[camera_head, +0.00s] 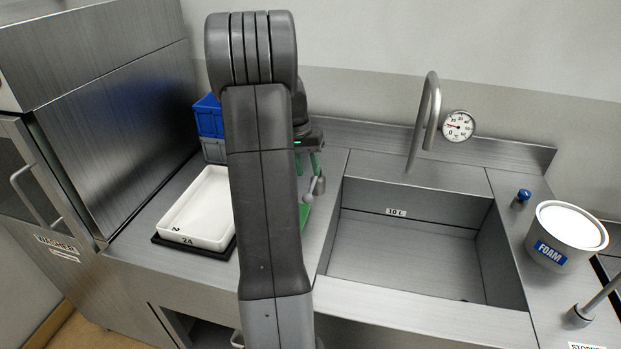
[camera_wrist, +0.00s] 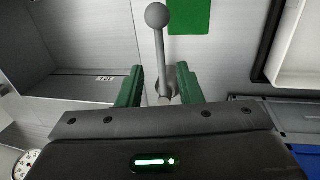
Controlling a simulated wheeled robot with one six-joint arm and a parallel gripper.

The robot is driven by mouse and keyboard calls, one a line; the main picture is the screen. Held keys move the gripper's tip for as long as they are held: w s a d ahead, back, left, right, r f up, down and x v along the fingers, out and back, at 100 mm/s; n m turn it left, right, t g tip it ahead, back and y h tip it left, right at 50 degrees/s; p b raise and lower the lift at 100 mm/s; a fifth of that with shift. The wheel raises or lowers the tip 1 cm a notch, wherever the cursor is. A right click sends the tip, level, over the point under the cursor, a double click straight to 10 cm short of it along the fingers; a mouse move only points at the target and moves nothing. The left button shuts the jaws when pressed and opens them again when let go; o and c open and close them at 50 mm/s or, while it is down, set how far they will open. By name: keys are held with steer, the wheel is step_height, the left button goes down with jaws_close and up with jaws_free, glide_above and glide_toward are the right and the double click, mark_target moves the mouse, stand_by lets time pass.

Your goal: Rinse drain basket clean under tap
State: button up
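My gripper (camera_head: 308,162) is over the counter left of the sink, partly hidden behind my arm in the head view. Its green fingers are apart in the wrist view (camera_wrist: 160,88). A grey lever with a ball knob (camera_wrist: 157,16) shows between and beyond them, with gaps on both sides. The lever also shows just below the fingers in the head view (camera_head: 318,186). The tap (camera_head: 430,105) is a bent metal spout behind the sink (camera_head: 400,260). I cannot make out a drain basket in either view.
A white tray (camera_head: 176,238) on a black base and blue crate (camera_head: 208,116) stand left of my arm. A green patch (camera_head: 304,216) lies beside the lever. Right of the sink are a blue knob (camera_head: 523,195) and a FOAM tub (camera_head: 561,249). A gauge (camera_head: 458,126) is by the tap.

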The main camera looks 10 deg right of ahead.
mark_target(312, 186)
steer(key=shift+s+d+f, duration=0.1)
steer(key=shift+d+f, duration=0.1)
steer(key=shift+f, duration=0.9)
steer(key=shift+s+d+f, duration=0.1)
steer(key=shift+d+f, duration=0.1)
steer(key=shift+f, duration=0.9)
steer(key=shift+c, duration=0.2)
steer(key=shift+w, duration=0.1)
jaws_close()
